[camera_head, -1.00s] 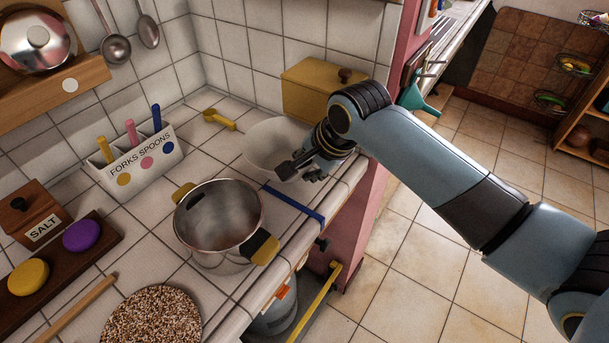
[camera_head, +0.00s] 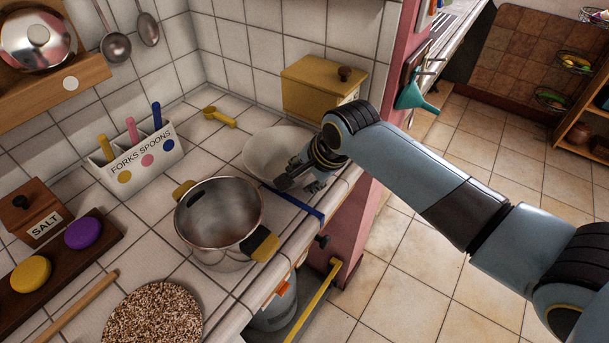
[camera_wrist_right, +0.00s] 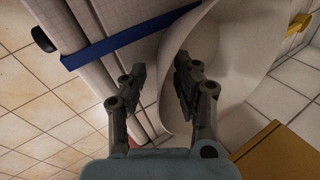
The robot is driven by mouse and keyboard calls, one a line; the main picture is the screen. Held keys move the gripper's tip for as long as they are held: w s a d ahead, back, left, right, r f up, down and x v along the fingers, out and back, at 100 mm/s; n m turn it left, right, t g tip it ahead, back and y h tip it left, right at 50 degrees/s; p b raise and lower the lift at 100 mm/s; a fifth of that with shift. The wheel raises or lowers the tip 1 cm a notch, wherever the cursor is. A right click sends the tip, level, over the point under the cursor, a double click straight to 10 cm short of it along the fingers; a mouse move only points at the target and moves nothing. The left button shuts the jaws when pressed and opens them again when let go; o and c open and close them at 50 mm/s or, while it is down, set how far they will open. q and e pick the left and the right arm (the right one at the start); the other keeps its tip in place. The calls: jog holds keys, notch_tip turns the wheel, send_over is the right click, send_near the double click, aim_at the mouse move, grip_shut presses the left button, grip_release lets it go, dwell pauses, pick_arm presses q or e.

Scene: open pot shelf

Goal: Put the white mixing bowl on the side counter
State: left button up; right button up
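The white mixing bowl (camera_head: 262,147) stands on the tiled counter, in front of the yellow box and behind the steel pot. My right gripper (camera_head: 290,184) is at the bowl's near right side and hides part of it. In the right wrist view, the gripper (camera_wrist_right: 158,86) is open, with one finger over the inside of the bowl (camera_wrist_right: 235,65) and the other outside its rim. The rim lies between the fingers; I cannot tell whether either finger touches it. My left gripper is not in view.
A steel pot (camera_head: 219,215) with yellow handles stands close to the gripper. A blue strip (camera_head: 300,205) crosses the counter edge. The yellow box (camera_head: 318,88) and yellow scoop (camera_head: 219,117) are behind. Open tiled floor (camera_head: 420,275) lies to the right.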

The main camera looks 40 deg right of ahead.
jog(key=v, duration=1.2)
jog(key=shift+r+p, duration=0.15)
jog(key=shift+p, duration=0.15)
